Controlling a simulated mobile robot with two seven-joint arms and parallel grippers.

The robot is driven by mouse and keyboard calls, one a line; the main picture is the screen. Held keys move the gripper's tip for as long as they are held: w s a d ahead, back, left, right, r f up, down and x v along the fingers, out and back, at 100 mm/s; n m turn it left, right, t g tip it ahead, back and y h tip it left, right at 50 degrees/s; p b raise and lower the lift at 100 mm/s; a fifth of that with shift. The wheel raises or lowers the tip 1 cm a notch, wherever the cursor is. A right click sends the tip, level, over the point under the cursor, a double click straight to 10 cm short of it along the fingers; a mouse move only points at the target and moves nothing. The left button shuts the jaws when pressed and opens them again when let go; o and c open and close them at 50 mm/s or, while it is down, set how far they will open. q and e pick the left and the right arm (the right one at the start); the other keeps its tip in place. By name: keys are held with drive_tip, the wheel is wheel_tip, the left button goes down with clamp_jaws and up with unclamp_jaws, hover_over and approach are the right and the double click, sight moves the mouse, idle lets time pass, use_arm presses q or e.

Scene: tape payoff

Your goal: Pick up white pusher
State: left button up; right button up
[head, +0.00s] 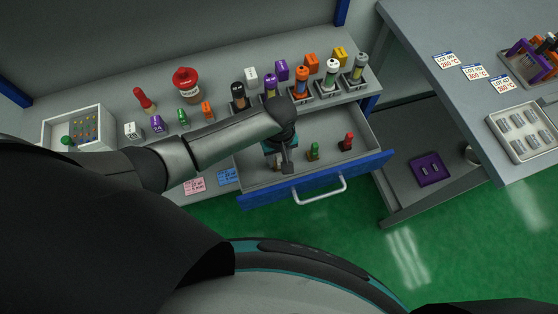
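My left gripper (284,164) points down into the open drawer (227,165), at its left part. Its fingers are small and dark here, and I cannot tell how far apart they are. A small pale thing (276,166) shows right beside the fingers, mostly hidden by them; it may be the white pusher, but I cannot tell whether it is gripped. A green pusher (314,151) and a red pusher (347,141) stand upright in the drawer to the right of the gripper. My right gripper is not in view.
The drawer has a blue front with a handle (321,191). Behind it, a row of coloured blocks and bottles stands on the bench, with a red-capped jar (186,86). A white box (77,128) is at left. A side table (455,110) holds a tray (525,132).

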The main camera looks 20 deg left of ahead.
use_arm(q)
clamp_jaws()
idle(0.5)
